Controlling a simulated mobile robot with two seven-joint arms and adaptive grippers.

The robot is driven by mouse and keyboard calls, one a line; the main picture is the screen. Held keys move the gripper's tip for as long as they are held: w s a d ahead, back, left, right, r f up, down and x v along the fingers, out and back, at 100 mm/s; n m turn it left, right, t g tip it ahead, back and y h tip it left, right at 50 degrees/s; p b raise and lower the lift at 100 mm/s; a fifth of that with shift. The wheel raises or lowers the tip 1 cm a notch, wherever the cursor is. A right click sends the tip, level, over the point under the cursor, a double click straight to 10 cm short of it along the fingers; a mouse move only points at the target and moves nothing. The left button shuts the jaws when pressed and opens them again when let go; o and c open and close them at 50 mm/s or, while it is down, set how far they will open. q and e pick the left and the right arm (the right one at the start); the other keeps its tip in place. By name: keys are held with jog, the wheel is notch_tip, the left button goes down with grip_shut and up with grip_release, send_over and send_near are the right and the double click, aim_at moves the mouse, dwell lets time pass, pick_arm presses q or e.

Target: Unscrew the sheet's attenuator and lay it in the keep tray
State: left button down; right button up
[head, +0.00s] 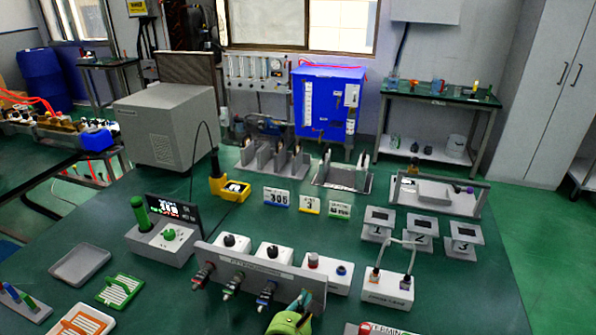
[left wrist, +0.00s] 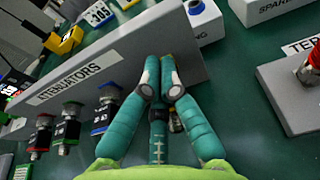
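A grey panel (head: 270,268), lettered ATTENUATORS in the left wrist view (left wrist: 100,80), carries a row of attenuators: one with a red band (left wrist: 40,138), one with a green band (left wrist: 68,130) and one with a blue band (left wrist: 104,112). My left gripper (left wrist: 160,62) is at the panel, to the right of the blue-banded one; it also shows in the head view (head: 303,300). Its teal fingers come close together at the tips. A dark part shows between them, but the fingers hide what it is. An empty grey tray (head: 64,279) lies at the left. My right gripper is out of view.
White boxes (head: 236,252) stand close behind the panel. A wired box (head: 388,293) is at its right.

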pick_arm(q)
jog(key=shift+w, duration=0.25)
jog(key=shift+f, duration=0.25)
dwell(0.5)
dwell(0.3)
jog(key=shift+a+f+p, duration=0.15)
jog(key=shift+p, duration=0.3)
jog(key=shift+r+p, duration=0.4)
jog(key=shift+p, duration=0.15)
jog(key=v, duration=0.2)
jog(key=p+v, duration=0.1)
jog(key=v, duration=0.1)
jog(key=f+v, duration=0.1)
jog(key=v, duration=0.1)
jog(key=shift+s, duration=0.1)
jog(key=shift+f, duration=0.1)
